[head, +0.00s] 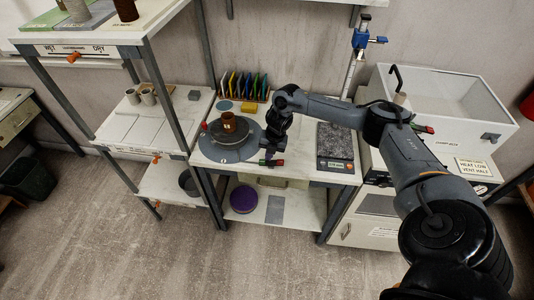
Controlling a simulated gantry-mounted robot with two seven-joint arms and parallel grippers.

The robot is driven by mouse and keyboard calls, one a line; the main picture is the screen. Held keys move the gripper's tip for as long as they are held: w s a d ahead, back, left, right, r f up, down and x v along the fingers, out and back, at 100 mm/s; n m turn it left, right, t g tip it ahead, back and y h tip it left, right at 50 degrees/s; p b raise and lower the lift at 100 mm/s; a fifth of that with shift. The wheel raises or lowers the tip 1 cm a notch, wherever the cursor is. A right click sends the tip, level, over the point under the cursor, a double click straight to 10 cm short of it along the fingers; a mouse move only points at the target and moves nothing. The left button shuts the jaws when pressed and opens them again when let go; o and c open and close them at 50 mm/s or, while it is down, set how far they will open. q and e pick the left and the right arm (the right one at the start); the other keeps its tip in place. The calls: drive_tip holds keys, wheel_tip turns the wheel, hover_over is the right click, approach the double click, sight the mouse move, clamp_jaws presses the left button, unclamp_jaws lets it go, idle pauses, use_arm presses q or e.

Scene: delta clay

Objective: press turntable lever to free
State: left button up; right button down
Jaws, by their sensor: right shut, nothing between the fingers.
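The turntable (222,154) is a wide grey disc on the white table, with a smaller dark wheel on it. A brown clay pot (228,122) stands upright near its middle. A small red part (204,126) shows at the wheel's left edge; it may be the lever, but it is too small to tell. My right gripper (271,161) points down by the table's front edge, just right of the disc. It is shut and empty. I cannot tell whether it touches anything. My left gripper is out of view.
A scale (336,146) is right of my gripper. A shelf post (166,103) rises to the left.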

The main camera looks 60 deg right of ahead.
sight(263, 161)
drive_tip(key=shift+s+r, duration=0.1)
idle(0.3)
drive_tip(key=shift+r+p, duration=0.45)
drive_tip(key=r+p, duration=0.3)
drive_tip(key=shift+w+r, duration=0.1)
drive_tip(key=shift+w, duration=0.15)
wheel_tip(263, 161, up, 10)
drive_tip(key=w, duration=0.1)
drive_tip(key=shift+w+a+f+p, duration=0.2)
drive_tip(key=shift+w+a+p, duration=0.15)
drive_tip(key=shift+w+a, duration=0.05)
